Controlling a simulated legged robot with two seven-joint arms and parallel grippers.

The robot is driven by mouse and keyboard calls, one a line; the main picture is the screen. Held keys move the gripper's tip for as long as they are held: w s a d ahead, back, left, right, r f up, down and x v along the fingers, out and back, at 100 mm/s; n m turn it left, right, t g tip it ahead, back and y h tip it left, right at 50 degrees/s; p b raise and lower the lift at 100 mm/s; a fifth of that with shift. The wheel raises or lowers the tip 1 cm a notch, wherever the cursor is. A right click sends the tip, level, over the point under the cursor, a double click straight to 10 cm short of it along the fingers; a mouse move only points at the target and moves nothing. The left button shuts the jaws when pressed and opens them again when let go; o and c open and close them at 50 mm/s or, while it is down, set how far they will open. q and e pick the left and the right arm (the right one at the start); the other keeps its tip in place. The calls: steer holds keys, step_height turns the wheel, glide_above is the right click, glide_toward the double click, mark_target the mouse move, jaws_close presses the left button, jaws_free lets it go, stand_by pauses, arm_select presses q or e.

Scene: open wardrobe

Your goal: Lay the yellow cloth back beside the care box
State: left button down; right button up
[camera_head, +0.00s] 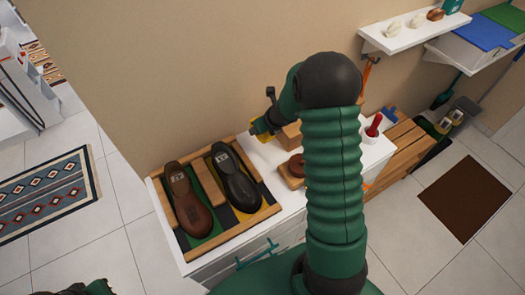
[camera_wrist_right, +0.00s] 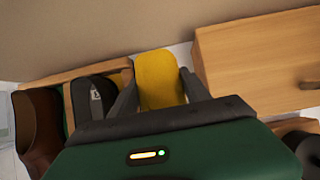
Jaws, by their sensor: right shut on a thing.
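My right gripper (camera_head: 262,124) is at the back of the white cabinet top, between the shoe tray and the care box. It is shut on the yellow cloth (camera_wrist_right: 160,82), which shows between its two fingers in the wrist view. In the head view only a small part of the yellow cloth (camera_head: 265,135) shows by the gripper. The wooden care box (camera_wrist_right: 255,62) is just right of the cloth in the wrist view. In the head view the care box (camera_head: 288,136) is partly hidden behind my arm. My left gripper does not show.
The wooden shoe tray (camera_head: 163,203) holds a brown shoe (camera_head: 187,200) and a black shoe (camera_head: 236,180), close left of the gripper. A round brown tin (camera_head: 296,165) sits in front of the care box. The wall is close behind.

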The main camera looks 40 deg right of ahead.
mark_target(259, 145)
step_height(259, 145, down, 10)
steer(key=b, duration=0.6)
steer(key=shift+r, duration=0.1)
steer(key=shift+d, duration=0.1)
steer(key=o, duration=1.2)
